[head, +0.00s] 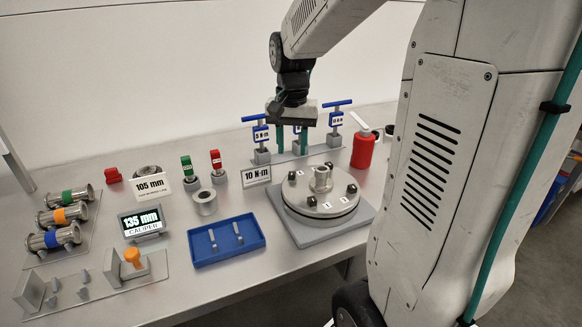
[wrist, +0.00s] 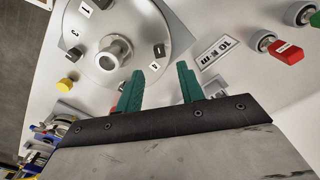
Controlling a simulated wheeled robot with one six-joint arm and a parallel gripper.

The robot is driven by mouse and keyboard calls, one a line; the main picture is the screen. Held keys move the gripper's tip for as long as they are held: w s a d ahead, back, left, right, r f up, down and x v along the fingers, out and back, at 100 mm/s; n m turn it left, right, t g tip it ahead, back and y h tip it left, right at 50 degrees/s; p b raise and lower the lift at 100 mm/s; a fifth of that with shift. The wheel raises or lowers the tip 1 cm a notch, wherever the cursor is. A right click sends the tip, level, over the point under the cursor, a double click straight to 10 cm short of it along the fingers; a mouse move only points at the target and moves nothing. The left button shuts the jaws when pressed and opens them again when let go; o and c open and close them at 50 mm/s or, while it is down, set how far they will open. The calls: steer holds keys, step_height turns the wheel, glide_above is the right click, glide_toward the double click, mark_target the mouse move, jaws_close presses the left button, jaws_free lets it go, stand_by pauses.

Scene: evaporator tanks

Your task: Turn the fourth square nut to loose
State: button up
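A round metal flange (head: 330,212) with a central tube (head: 321,180) sits on a grey base at the right of the bench. Several dark square nuts stand around its top, such as a front-left one (head: 312,201) and a right one (head: 351,188), beside small numbered labels.
Blue-handled torque tools (head: 261,135) stand behind the flange, the middle one partly hidden by my gripper. A red container (head: 363,150) stands at right. A "10 N·m" sign (head: 256,176) and a blue tray (head: 204,258) lie left of the flange. The space above the flange is clear.

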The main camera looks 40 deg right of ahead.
mark_target(292, 173)
step_height(292, 173, down, 7)
steer(key=shift+r, duration=0.1)
stand_by(0.3)
jaws_close()
